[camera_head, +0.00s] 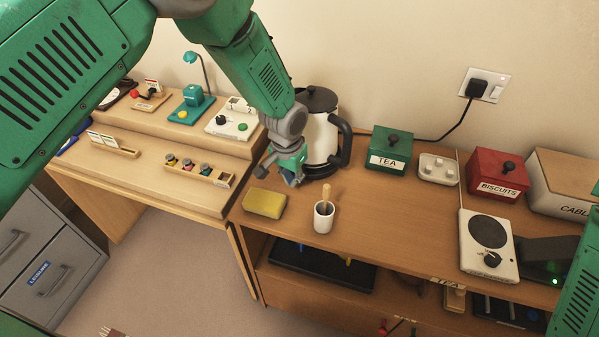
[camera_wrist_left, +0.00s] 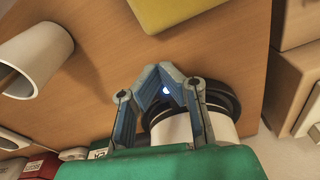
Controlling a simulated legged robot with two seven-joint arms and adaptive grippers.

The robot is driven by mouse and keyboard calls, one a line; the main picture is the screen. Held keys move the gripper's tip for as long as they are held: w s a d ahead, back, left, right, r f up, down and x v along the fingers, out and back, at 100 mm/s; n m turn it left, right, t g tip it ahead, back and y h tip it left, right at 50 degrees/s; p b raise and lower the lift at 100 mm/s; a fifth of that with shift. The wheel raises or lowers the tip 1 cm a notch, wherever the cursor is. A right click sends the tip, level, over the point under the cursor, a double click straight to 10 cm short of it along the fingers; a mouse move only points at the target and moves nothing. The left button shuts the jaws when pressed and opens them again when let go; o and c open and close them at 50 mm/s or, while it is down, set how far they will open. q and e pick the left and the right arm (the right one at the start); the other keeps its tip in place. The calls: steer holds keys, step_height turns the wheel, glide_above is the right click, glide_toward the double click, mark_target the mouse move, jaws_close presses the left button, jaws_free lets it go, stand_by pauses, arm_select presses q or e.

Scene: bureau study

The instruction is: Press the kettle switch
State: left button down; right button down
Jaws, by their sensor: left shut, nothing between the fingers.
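The kettle (camera_head: 320,135) is white with a dark lid and a dark handle on its right; it stands upright at the back of the wooden counter. My left gripper (camera_head: 292,182) is shut and empty, pointing down at the kettle's front left, low by its base. In the left wrist view, the gripper (camera_wrist_left: 168,72) has its fingertips together in front of the kettle's white body (camera_wrist_left: 172,130) and dark base (camera_wrist_left: 228,100). A small bluish-white light shows between the fingers; I cannot tell whether it is the switch or whether the fingers touch it. My right gripper is out of view.
A yellow sponge (camera_head: 264,203) and a white cup (camera_head: 324,217) with a wooden-handled tool stand in front. A green TEA box (camera_head: 390,150) is right of the kettle. A red biscuits box (camera_head: 497,175) and a hotplate (camera_head: 488,250) are farther right. The counter's middle is clear.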

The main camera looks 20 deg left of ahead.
arm_select(q)
steer(key=shift+r, duration=0.5)
step_height(320, 180, up, 11)
steer(key=s, duration=0.1)
steer(key=shift+a, duration=0.15)
steer(key=shift+f, duration=0.1)
